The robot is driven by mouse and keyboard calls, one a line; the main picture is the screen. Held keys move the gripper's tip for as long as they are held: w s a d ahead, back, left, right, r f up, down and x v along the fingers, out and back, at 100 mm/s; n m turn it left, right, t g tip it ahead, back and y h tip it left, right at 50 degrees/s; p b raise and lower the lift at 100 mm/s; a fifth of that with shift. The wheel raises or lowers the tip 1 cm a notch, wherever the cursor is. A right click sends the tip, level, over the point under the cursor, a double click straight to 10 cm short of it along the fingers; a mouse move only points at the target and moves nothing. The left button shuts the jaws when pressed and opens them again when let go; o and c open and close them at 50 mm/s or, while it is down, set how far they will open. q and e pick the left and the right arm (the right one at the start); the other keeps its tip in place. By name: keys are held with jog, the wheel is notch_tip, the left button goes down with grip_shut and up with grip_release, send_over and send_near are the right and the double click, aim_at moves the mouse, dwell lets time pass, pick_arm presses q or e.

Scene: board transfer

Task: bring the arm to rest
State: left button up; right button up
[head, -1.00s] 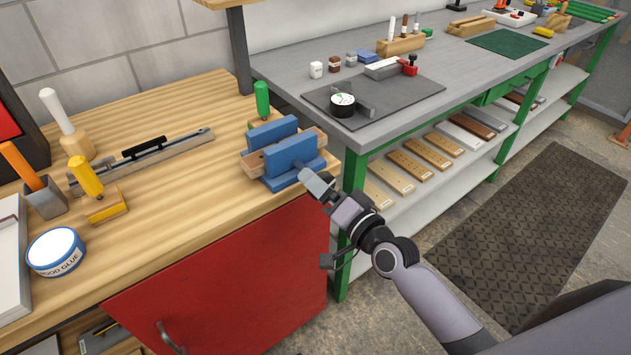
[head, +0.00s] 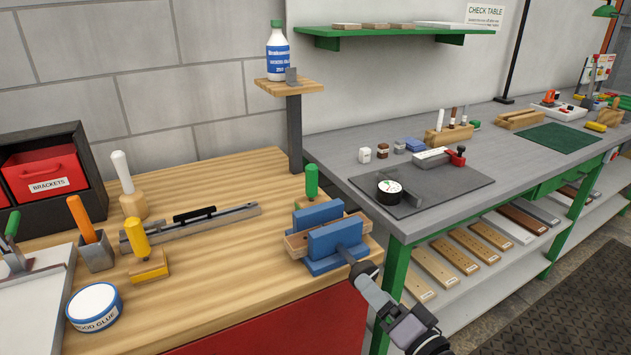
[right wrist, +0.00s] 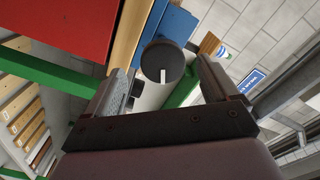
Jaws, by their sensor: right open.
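My right gripper (head: 362,276) is in front of the blue vise (head: 331,240) at the right front corner of the wooden bench. A wooden board (head: 297,244) sits between the vise's blue jaws. In the right wrist view the gripper's two fingers (right wrist: 165,88) stand apart with nothing gripped between them. A dark round end (right wrist: 163,62) shows beyond the fingertips, near the blue of the vise (right wrist: 172,25). I cannot tell whether the gripper touches the vise. My left gripper is not in view.
A green-handled tool (head: 312,182) stands behind the vise. A glue tin (head: 94,306), a mallet (head: 130,190) and a long metal bar (head: 190,228) are on the wooden bench. The grey table (head: 330,165) stands to the right, with boards on its lower shelf.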

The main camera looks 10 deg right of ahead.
jog(key=s+d+f+n+g+h, duration=0.1)
jog(key=s+f+n+g+h, duration=0.1)
jog(key=s+f, duration=0.7)
jog(key=s+d+f+n+g+h, duration=0.1)
jog(key=s+d+f+n+g, duration=0.1)
jog(key=s+f+n+g, duration=0.2)
jog(key=s+f+n, duration=0.3)
jog(key=s+f, duration=0.2)
jog(key=s, duration=0.1)
jog(key=shift+h, duration=0.4)
